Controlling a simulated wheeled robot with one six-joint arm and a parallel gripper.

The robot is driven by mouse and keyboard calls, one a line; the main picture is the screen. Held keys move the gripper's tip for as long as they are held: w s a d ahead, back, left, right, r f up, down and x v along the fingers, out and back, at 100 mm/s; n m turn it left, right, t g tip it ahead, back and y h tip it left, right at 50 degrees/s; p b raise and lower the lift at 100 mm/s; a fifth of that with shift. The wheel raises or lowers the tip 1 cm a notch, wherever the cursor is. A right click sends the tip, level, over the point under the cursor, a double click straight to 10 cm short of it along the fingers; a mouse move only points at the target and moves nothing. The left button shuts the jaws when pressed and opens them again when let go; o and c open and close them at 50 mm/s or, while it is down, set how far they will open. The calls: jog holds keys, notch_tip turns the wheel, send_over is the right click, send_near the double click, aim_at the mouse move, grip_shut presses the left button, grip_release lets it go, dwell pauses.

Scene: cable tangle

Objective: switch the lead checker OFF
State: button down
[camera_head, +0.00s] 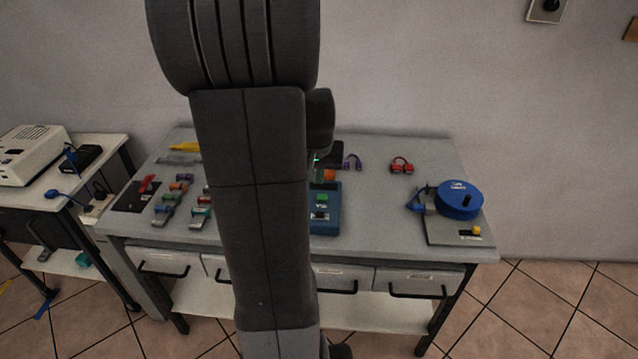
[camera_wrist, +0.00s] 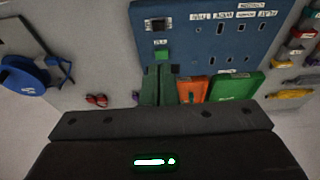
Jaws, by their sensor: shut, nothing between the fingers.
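The lead checker is a blue box (camera_head: 330,222) on the bench, partly hidden behind my arm in the head view. Its blue face with labelled holes fills the top of the wrist view (camera_wrist: 205,45). On it are a small green part (camera_wrist: 161,55), a label and a black switch-like part (camera_wrist: 158,25); which way the switch is set is too small to tell. My gripper (camera_wrist: 161,70) is shut and empty, its tips over the box's edge just short of the green part. Whether they touch cannot be told.
An orange block (camera_wrist: 193,89) and a green block (camera_wrist: 236,86) are right of my fingers in the wrist view. A blue reel (camera_head: 460,200) stands at the bench's right, with red (camera_head: 401,166) and purple (camera_head: 352,162) leads behind. Several coloured connectors (camera_head: 170,205) lie left.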

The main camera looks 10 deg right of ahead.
jog(key=b, duration=0.3)
jog(key=shift+d+f, duration=0.2)
jog(key=shift+d, duration=0.15)
jog(key=shift+b, duration=0.3)
jog(key=shift+r, duration=0.3)
send_near(323, 213)
jog(key=x, duration=0.5)
jog(key=shift+w, duration=0.25)
jog(key=shift+f, duration=0.75)
jog(key=shift+f, duration=0.1)
